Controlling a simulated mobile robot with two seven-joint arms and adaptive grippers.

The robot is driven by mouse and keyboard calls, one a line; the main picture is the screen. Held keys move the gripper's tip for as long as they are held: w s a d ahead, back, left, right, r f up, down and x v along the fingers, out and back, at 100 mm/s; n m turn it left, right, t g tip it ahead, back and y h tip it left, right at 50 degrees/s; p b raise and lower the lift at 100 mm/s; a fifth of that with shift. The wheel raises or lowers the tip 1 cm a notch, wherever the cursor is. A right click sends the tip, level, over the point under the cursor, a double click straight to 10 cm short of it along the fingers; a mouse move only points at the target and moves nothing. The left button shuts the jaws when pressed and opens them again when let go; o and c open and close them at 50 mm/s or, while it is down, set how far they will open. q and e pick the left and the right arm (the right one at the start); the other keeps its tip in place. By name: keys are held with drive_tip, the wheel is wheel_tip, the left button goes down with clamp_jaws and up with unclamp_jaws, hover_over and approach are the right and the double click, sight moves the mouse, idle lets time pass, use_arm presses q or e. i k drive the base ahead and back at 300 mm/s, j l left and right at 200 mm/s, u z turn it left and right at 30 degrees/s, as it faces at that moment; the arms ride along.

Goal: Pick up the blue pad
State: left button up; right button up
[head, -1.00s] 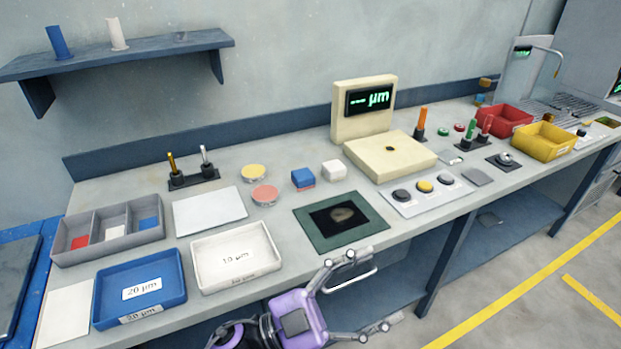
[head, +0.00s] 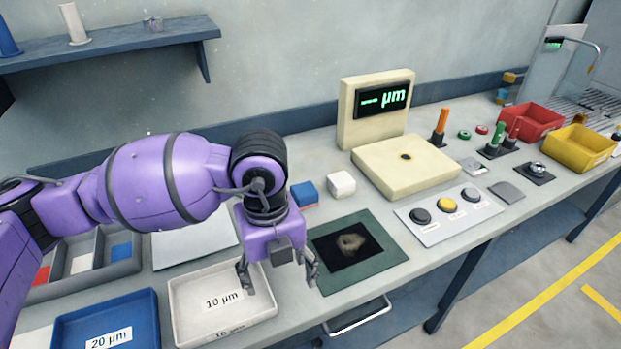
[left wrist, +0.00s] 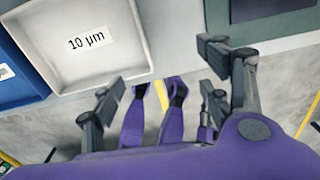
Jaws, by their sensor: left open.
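A blue pad (head: 122,251) lies in the right compartment of the grey divided tray (head: 126,268), partly behind my left arm in the head view. A blue block with a red base (head: 304,195) stands on the bench beyond my gripper, beside a white block (head: 341,184). My left gripper (head: 279,280) is open and empty, pointing down between the white 10 µm tray and the dark green mat. Its spread fingers also show in the left wrist view (left wrist: 162,88), with the white tray ahead and no blue pad visible. My right gripper is not in view.
The white 10 µm tray (head: 191,305) and the blue 20 µm tray (head: 150,318) stand at the front edge. The green mat (head: 390,262) lies to the right, with a button panel (head: 437,235) and a cream gauge (head: 378,160) beyond. My arm covers part of a white sheet (head: 178,250).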

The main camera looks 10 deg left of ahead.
sight(305, 195)
drive_tip(key=i, duration=0.95)
